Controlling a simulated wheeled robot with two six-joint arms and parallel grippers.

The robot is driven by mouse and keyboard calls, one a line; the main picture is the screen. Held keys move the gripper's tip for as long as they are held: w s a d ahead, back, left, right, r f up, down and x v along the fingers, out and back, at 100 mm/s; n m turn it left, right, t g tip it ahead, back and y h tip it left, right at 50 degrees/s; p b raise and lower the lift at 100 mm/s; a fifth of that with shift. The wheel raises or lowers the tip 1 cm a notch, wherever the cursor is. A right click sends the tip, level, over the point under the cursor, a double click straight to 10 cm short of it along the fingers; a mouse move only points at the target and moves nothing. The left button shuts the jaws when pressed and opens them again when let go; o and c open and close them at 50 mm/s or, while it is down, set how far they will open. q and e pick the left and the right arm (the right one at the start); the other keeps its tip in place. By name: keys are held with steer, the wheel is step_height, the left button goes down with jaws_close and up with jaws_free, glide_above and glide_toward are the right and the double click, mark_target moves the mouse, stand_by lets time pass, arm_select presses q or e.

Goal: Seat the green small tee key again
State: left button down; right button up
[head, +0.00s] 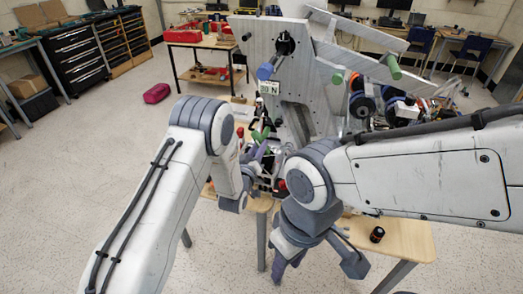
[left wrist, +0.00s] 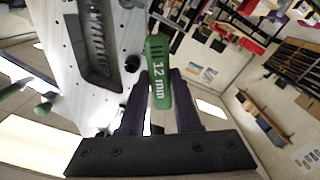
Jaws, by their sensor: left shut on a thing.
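The green tee key (left wrist: 160,75), marked "12 mm", stands between the two dark fingers of my left gripper (left wrist: 160,105) in the left wrist view. The gripper is shut on it. In the head view, my left gripper (head: 259,158) is in front of the grey machine, with a green part (head: 260,135) of the key showing at it. The key's lower end is hidden, and its seat cannot be made out. My right gripper (head: 316,265) is lower, pointing down near the table's front, with its fingers apart and nothing seen between them.
A small dark jar (head: 377,234) stands on the wooden table (head: 408,240). Open floor lies to the left.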

arm_select(q)
steer(key=shift+w, duration=0.15)
steer(key=c, duration=0.5)
jaws_free()
steer(key=shift+c, duration=0.2)
